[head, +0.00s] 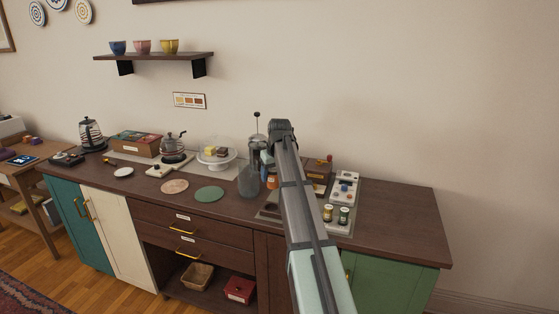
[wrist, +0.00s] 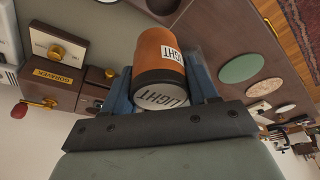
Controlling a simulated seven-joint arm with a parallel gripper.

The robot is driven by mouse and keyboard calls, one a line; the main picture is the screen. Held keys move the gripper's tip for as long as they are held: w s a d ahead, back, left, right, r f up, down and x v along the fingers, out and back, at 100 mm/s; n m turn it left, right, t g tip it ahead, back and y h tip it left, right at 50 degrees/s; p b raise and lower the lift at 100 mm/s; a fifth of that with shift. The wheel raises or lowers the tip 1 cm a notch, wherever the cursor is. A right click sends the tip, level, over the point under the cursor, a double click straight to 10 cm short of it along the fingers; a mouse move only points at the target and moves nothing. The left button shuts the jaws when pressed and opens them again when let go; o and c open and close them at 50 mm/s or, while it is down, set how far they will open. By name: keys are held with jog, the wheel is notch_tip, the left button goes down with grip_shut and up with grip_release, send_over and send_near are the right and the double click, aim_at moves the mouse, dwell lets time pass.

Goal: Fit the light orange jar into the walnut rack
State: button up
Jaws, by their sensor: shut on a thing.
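The light orange jar (wrist: 160,50) has an orange body, a dark band, a grey end and white labels reading LIGHT. My gripper (wrist: 162,78) is shut on it, with a blue finger on each side. In the head view the jar (head: 272,181) shows as a small orange patch beside my arm, above the counter. What looks like the walnut rack (wrist: 178,12) is partly in view at the top of the wrist view, dark brown with a dark round spot. In the head view my arm hides most of that area, and a dark edge (head: 268,211) shows left of it.
The walnut counter (head: 395,215) is clear at its right end.

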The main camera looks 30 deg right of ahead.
aim_at(273, 185)
jog(key=shift+s+a+f, duration=0.2)
jog(key=shift+s+a, duration=0.25)
jog(key=shift+s, duration=0.05)
jog(key=shift+s+a+f, duration=0.15)
jog(key=shift+s+a, duration=0.25)
jog(key=shift+s, duration=0.1)
jog(key=shift+f, duration=3.05)
jog(key=shift+f, duration=1.35)
jog(key=o, duration=1.3)
jog(key=shift+r, duration=0.15)
jog(key=shift+v, duration=3.6)
